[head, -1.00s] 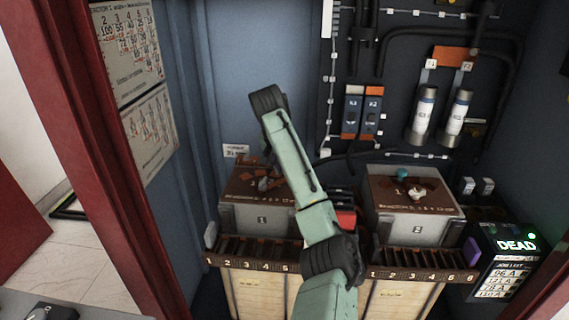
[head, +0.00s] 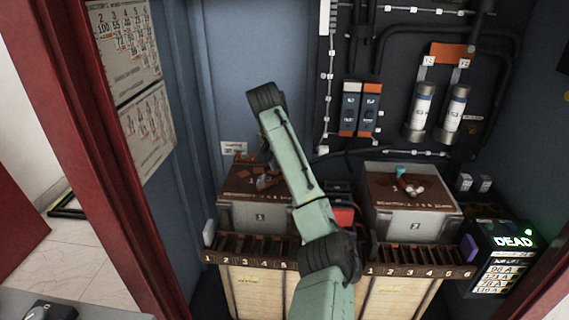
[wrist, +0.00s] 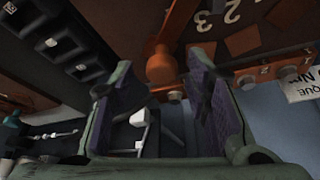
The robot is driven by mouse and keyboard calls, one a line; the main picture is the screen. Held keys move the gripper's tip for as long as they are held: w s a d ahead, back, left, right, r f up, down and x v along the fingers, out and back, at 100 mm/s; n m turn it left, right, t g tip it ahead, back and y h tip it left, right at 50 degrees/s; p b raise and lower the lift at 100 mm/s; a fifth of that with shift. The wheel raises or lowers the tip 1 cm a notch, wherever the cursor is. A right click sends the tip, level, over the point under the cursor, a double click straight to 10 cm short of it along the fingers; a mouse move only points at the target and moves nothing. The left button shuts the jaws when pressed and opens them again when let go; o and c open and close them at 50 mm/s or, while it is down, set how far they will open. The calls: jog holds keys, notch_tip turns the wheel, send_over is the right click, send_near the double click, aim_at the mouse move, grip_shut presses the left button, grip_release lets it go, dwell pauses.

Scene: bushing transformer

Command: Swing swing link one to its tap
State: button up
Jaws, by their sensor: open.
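Swing link one is seen in the wrist view as a copper-orange arm (wrist: 161,66) with a rounded end. It lies ahead of and between the open, purple-padded fingers of my gripper (wrist: 160,98), and I cannot tell whether either finger touches it. Beside it, copper tap plates (wrist: 250,42) carry numbers including 2 and 3. In the head view, unit 1 (head: 252,217) has a brown top with small copper parts (head: 267,182), partly behind my arm. My gripper is not clearly seen there.
Unit 2 (head: 411,226) stands to the right, with a teal knob (head: 400,172) and pale link on its top. Numbered slot racks (head: 420,260) run along both fronts. A box showing DEAD (head: 512,243) stands far right; a blue wall (head: 225,70) rises behind.

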aim_at(277, 188)
jog(key=shift+r, duration=0.1)
jog(key=v, duration=1.1)
jog(key=shift+s+r, duration=0.25)
jog(key=shift+r, duration=0.1)
jog(key=shift+a, duration=0.15)
